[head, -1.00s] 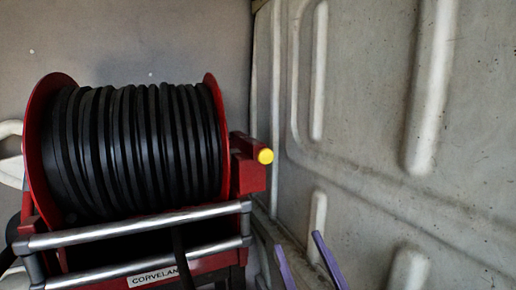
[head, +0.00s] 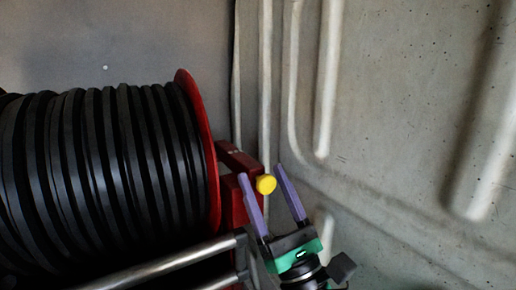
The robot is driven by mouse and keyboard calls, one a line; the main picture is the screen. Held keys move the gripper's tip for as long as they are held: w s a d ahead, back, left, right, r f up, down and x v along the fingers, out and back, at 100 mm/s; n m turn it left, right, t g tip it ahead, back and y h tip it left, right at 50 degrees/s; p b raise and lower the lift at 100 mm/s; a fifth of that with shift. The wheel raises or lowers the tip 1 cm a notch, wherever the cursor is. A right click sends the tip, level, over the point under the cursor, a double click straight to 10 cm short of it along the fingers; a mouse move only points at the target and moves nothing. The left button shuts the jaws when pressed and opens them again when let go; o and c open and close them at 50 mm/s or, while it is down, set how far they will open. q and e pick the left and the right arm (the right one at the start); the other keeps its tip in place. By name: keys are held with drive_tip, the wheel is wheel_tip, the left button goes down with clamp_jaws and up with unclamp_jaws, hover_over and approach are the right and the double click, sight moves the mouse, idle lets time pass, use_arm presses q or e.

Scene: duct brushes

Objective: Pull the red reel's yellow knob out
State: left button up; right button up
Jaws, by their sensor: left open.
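The red reel (head: 197,130), wound with thick black hose (head: 95,180), fills the left of the head view. A red block (head: 233,185) sticks out on its right side. The yellow knob (head: 266,184) shows at the right of that block as a round end. My left gripper (head: 261,170) has two purple fingers on a green and black body and comes up from below. It is open, with the knob showing between its two fingertips in the picture. I cannot tell whether either finger touches the knob. My right gripper is not in view.
Silver bars (head: 165,265) run across the front of the reel at the bottom. A ribbed, dirty white panel wall (head: 400,130) stands close on the right. A grey wall (head: 150,40) is behind the reel.

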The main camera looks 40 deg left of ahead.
sight(263, 177)
use_arm(q)
drive_tip(key=p+x, duration=0.1)
drive_tip(key=x, duration=0.2)
drive_tip(key=shift+r, duration=0.2)
drive_tip(key=shift+f, duration=0.1)
drive_tip(key=shift+c, duration=1.2)
clamp_jaws()
